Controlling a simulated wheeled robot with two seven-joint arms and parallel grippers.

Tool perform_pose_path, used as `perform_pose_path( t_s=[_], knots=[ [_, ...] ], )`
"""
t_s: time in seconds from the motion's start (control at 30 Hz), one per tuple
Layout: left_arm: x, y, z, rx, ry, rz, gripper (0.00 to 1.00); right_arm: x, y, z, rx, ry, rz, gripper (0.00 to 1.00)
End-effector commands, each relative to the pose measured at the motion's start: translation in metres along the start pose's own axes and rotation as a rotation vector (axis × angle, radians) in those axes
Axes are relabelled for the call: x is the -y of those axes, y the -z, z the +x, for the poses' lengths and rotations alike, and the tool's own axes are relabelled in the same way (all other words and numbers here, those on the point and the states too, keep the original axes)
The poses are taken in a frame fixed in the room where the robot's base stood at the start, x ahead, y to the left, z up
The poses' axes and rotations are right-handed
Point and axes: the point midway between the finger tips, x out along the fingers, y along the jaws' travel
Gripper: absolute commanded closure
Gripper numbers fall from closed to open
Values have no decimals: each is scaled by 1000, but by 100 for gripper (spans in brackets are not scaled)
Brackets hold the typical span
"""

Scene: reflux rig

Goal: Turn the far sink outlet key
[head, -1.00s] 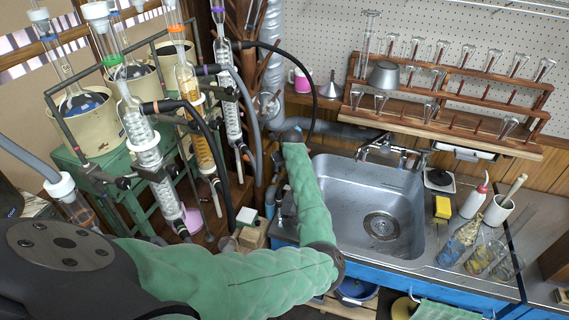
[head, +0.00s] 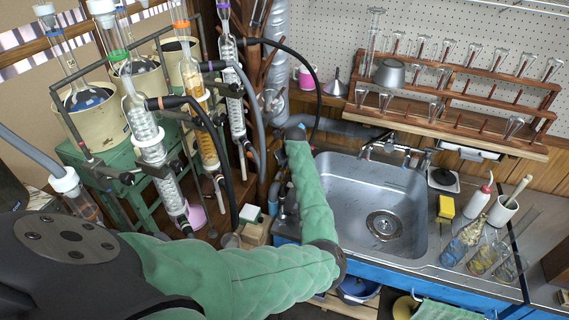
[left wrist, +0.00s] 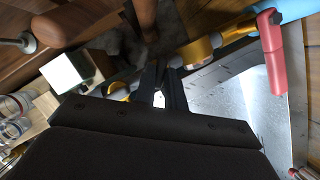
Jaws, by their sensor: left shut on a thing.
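My left gripper (left wrist: 160,85) is at the left side of the sink (head: 340,185), by the outlet piping. In the left wrist view its dark fingers are close together on a thin part that they mostly hide. That part seems to be an outlet key, but I cannot see its whole shape. A brass valve body (left wrist: 197,52) lies just beyond the fingers. A red handle (left wrist: 271,50) stands to its right, apart from the fingers. Another brass piece (left wrist: 119,90) shows left of the fingers. In the head view my green sleeve hides much of this spot. My right gripper is out of view.
Glass condensers (head: 148,140) with dark hoses and a green stand (head: 100,175) crowd the left. A grey drain pipe (head: 345,128) and the faucet (head: 395,150) lie behind the sink. A white-topped box (left wrist: 66,70) stands near the gripper. The sink basin is empty.

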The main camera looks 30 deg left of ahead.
Motion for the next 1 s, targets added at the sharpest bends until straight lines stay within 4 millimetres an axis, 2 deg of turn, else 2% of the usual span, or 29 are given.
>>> perform_pose_path(
  t_s=[0.63, 0.87, 0.9, 1.0],
  knots=[
    [1, 0, -1, 2, 1, 0, 100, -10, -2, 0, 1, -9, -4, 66],
    [1, 0, -1, 2, 2, 0, 100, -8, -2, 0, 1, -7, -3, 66],
    [1, -1, -1, 2, 1, 0, 80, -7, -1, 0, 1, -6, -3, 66],
    [1, 0, 0, 1, 1, 0, 61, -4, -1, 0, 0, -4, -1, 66]
  ],
)
